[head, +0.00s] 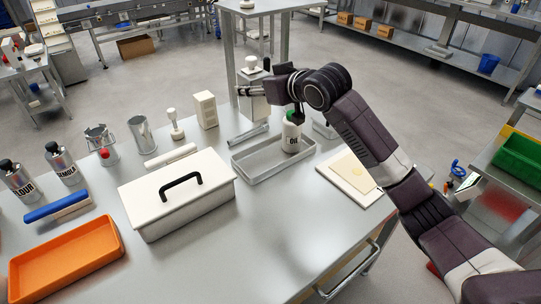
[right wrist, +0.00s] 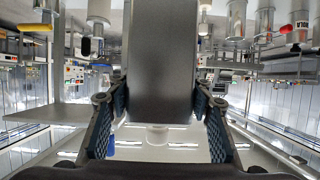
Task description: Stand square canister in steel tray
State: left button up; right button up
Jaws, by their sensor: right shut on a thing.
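My right gripper (head: 249,90) is shut on the square canister (head: 254,106), a pale grey box with a round knob on top. The canister looks upright, behind the steel tray; I cannot tell how far it is above the table. In the right wrist view the canister (right wrist: 160,60) fills the space between the two fingers of my right gripper (right wrist: 158,112). The steel tray (head: 262,179) is shallow and rectangular, on the table. The tray's left part looks empty. My left gripper is not in view.
A white lidded box (head: 180,212) with a black handle stands left of the tray. A metal rod-like item (head: 248,135) lies behind the tray. A pale board (head: 352,172) lies at right. An orange tray (head: 66,262) is front left. The table front is clear.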

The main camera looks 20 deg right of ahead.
notch_tip(320, 180, down, 19)
jog(key=shift+f, duration=0.2)
dwell(0.4)
jog(key=o, duration=1.4)
jog(key=shift+f, duration=0.2)
jog(key=shift+o, duration=0.2)
jog(key=shift+s+r, duration=0.1)
jog(key=shift+r, duration=0.1)
jog(key=v, duration=1.2)
